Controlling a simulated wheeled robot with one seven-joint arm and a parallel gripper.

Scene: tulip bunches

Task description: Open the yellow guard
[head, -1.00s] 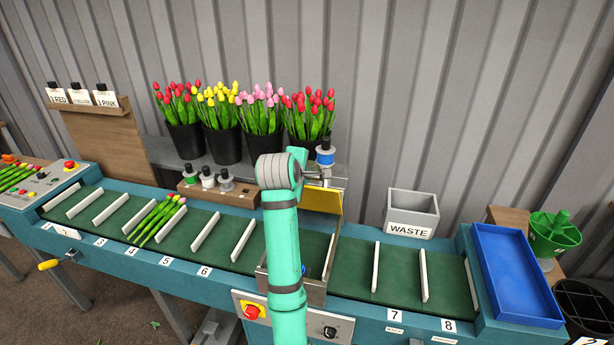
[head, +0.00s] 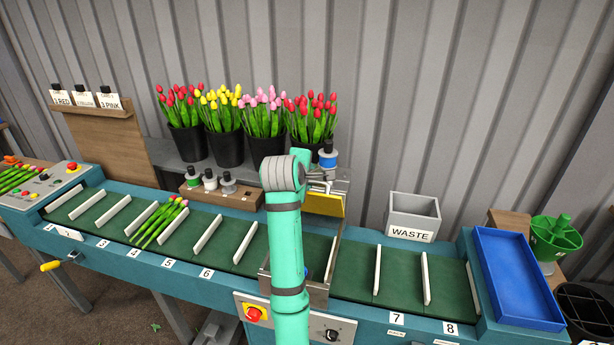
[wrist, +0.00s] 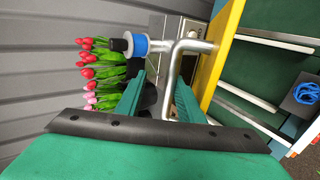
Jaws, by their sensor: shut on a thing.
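The yellow guard (head: 325,204) hangs at the machine over the belt, just right of my arm's wrist in the head view. In the wrist view the guard (wrist: 221,52) is a yellow panel edge on the right. A bent metal handle (wrist: 181,62) joins it. My gripper (wrist: 158,88) has its green fingers on either side of the handle's bar and is shut on it. In the head view my arm hides part of the guard's housing and the fingers.
The green belt (head: 353,280) with white dividers runs below. A blue-collared bottle-like part (head: 327,158) stands right behind the handle. Black tulip buckets (head: 226,148) are behind on the left. A grey waste bin (head: 413,216) and blue tray (head: 515,278) are to the right.

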